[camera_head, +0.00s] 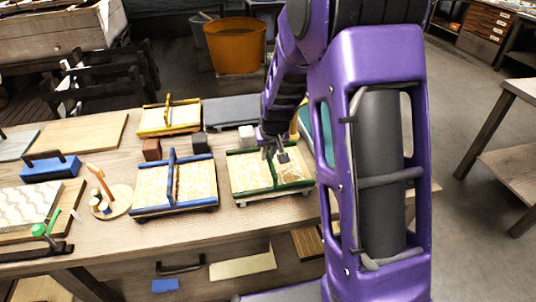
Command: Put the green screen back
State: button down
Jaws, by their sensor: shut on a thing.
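The green screen (247,181), a green-framed panel with a pale patterned face, lies at the right of the middle of the bench. My gripper (275,155) is over its middle, at the upright bar across it, and is shut on it. The fingers are small in this view, and part of the bar is hidden behind them. My purple arm covers the area just right of the screen. I cannot tell whether the screen rests on the bench or is slightly raised.
A blue screen (150,188) lies left of the green one, and a yellow screen (158,119) lies behind. Small blocks, dark (199,142) and white (246,135), stand behind them. A grey slab (231,109) is at the back. Bare bench (110,240) shows in front.

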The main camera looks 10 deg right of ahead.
jog(key=shift+f, duration=0.15)
jog(key=c, duration=0.9)
grip_release()
jog(key=shift+s+r, duration=0.1)
jog(key=shift+r, duration=0.5)
jog(key=p+v, duration=0.1)
jog(key=v, duration=1)
jog(key=shift+p, duration=0.35)
jog(key=shift+r, duration=0.1)
